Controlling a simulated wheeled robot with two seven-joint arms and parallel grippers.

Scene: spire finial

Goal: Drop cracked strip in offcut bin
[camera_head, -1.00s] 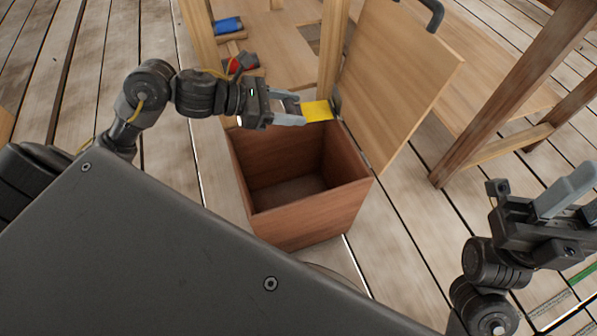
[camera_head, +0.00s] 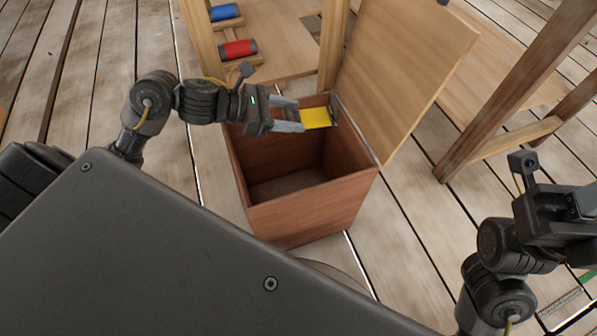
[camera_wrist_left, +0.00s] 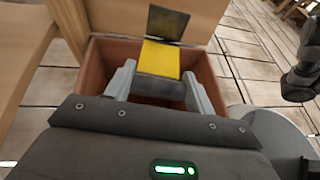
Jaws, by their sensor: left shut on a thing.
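The cracked strip (camera_head: 318,118) is a flat piece with a yellow middle and dark ends. My left gripper (camera_head: 297,118) is shut on its near end and holds it over the back part of the open bin. In the left wrist view the strip (camera_wrist_left: 160,58) sticks out ahead from between the fingers (camera_wrist_left: 158,88). The offcut bin (camera_head: 310,215) is a reddish-brown wooden box, and its inside looks empty where it shows. Its pale lid (camera_head: 405,75) stands open at the back right. My right gripper (camera_head: 575,205) is at the right edge, its fingers mostly out of frame.
A wooden frame stands behind the bin, with a blue roll (camera_head: 224,12) and a red roll (camera_head: 238,49) on it. A wooden trestle leg (camera_head: 510,95) stands to the right. Plank floor (camera_head: 400,260) is clear right of the bin.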

